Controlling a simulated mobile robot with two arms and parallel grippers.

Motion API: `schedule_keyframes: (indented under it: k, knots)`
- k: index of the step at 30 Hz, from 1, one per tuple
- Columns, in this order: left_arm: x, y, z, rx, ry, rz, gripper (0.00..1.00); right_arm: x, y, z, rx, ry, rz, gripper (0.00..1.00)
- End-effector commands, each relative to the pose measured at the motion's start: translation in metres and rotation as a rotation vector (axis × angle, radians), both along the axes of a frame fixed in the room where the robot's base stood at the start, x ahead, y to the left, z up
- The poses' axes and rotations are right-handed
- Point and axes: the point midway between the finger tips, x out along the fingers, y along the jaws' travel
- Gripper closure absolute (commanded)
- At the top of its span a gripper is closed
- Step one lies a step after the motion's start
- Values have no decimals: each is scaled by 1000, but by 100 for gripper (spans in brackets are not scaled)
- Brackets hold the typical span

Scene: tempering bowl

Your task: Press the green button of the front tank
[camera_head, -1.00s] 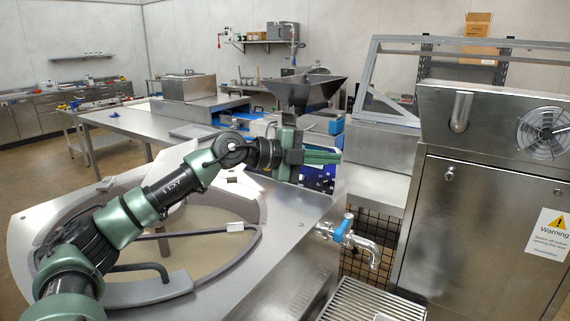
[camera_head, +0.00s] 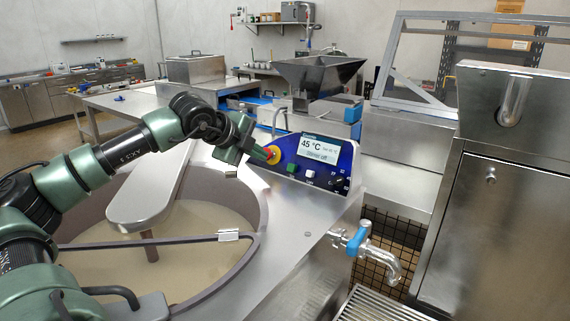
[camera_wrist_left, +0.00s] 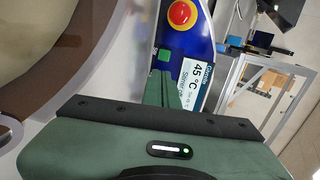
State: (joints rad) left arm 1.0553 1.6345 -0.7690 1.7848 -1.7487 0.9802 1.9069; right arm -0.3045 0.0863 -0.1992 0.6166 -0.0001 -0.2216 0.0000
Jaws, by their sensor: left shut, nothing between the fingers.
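The front tank (camera_head: 262,215) is a round steel bowl of pale liquid with a stirrer paddle. Its blue control panel (camera_head: 334,183) shows 45 °C and "Stirrer off". The small green button (camera_head: 292,168) sits low on the panel, right of a red emergency stop on yellow (camera_head: 272,155). My left gripper (camera_head: 262,153) is shut and empty, close to the panel's left side by the emergency stop. In the left wrist view the shut fingers (camera_wrist_left: 162,76) point at the panel, with the green button (camera_wrist_left: 164,55) just beyond their tips. Whether they touch it I cannot tell.
A white button (camera_head: 310,173) and dark knobs (camera_head: 337,183) sit right of the green button. A tap with a blue handle (camera_head: 357,242) sticks out below the panel. A steel hopper (camera_head: 316,76) stands behind it, and a steel cabinet (camera_head: 490,220) at the right.

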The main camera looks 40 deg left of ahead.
Motion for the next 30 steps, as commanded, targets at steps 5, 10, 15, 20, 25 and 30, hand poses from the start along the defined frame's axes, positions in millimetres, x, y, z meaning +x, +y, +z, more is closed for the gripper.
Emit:
schedule_keyframes:
  k: [5, 10, 15, 20, 25, 30]
  knots:
    - [25, 1, -15, -4, 3, -2, 100, 11, 3, 18, 5, -16, -2, 1]
    - [54, 4, -38, -3, 3, -4, 100, 11, 8, 35, 10, -17, -3, 1]
    - [81, 8, -55, -3, 0, -1, 100, 9, 11, 53, 14, -15, -4, 1]
    - [99, 10, -66, -2, 1, -2, 100, 7, 11, 63, 13, -13, -4, 1]
    - [107, 11, -71, -1, 0, -2, 100, 6, 9, 66, 12, -10, -3, 1]
    - [108, 12, -73, 0, 0, -1, 100, 6, 6, 65, 7, -9, -1, 1]
